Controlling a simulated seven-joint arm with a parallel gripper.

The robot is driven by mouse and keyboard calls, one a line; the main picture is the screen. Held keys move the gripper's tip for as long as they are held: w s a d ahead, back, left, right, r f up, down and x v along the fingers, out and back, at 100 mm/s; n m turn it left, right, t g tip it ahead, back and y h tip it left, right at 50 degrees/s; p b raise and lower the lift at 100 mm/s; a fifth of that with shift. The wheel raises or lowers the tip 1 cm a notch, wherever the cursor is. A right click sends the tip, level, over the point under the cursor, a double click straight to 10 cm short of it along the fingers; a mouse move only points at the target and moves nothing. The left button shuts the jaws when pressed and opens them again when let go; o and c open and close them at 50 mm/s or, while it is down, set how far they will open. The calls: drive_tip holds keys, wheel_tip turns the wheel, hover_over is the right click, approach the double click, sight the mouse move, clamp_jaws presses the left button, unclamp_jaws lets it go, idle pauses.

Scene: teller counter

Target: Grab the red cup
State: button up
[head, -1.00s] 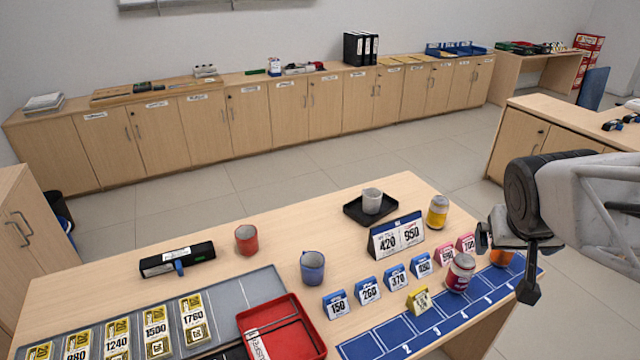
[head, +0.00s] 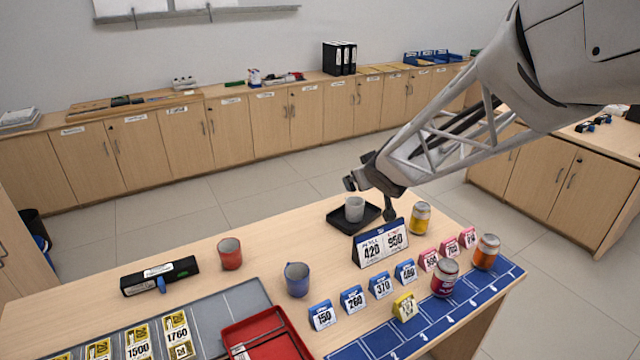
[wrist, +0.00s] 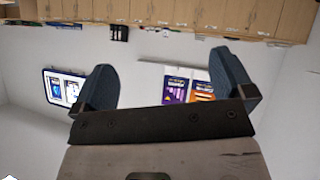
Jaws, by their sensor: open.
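The red cup (head: 230,254) stands upright on the counter in the head view, between the black device and the blue cup. My gripper (head: 368,198) is to the right of it and higher, near the black tray with the white cup. The gripper is open and empty. In the wrist view the two fingers of my gripper (wrist: 170,90) are spread wide, with only the far wall and cabinets beyond them. The red cup is not in the wrist view.
A blue mug (head: 297,280) stands right of the red cup. A black device (head: 160,276) lies left of it, and a red tray (head: 232,332) is in front. A white cup (head: 354,208) sits in a black tray (head: 335,224). Price signs and cans stand at the right.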

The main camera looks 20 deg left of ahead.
drive_tip(key=a+f+n+g+y, duration=0.2)
drive_tip(key=a+f, duration=0.2)
drive_tip(key=a, duration=0.5)
drive_tip(key=a+f+n+g+y, duration=0.25)
drive_tip(key=a+f, duration=0.25)
drive_tip(key=a, duration=0.4)
drive_tip(key=a+f+n+g+y, duration=0.1)
drive_tip(key=a+f+n+y, duration=0.25)
drive_tip(key=a, duration=0.55)
drive_tip(key=s+a+f+n+g, duration=0.1)
drive_tip(key=s+a+f+g, duration=0.4)
drive_tip(key=a+f, duration=0.2)
drive_tip(key=shift+a+n+y, duration=0.3)
drive_tip(key=shift+a+y, duration=0.1)
drive_tip(key=shift+a, duration=0.2)
drive_tip(key=shift+f, duration=0.15)
drive_tip(key=shift+f, duration=2.85)
